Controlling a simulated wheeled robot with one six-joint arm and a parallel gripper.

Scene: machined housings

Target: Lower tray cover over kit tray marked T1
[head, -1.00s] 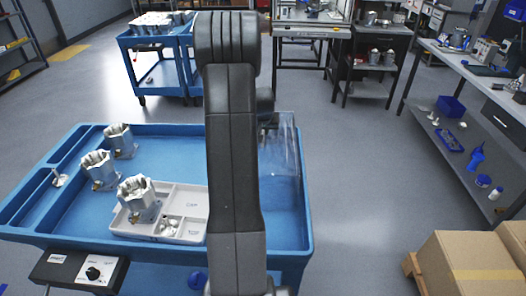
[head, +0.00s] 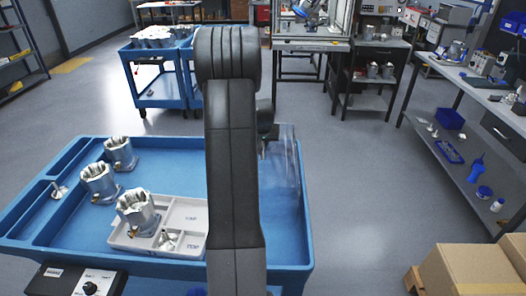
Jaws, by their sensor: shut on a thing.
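A clear, see-through tray cover (head: 286,170) hangs over the right part of the blue cart top, tilted on edge. My gripper (head: 266,142) is shut on its upper left; my arm hides much of the jaws. A light grey kit tray (head: 186,213) lies on the cart left of the cover, apart from it, its right end hidden behind my arm. The tray holds a metal housing (head: 137,212) at its left and small metal parts (head: 168,239) in a front compartment. Its compartment labels are too small to read, and no T1 mark is legible.
Two more housings stand on the blue cart (head: 90,238), left of the tray. A control box (head: 75,281) sits at the cart's front. Cardboard boxes (head: 470,272) stand at lower right, a workbench (head: 480,90) at right.

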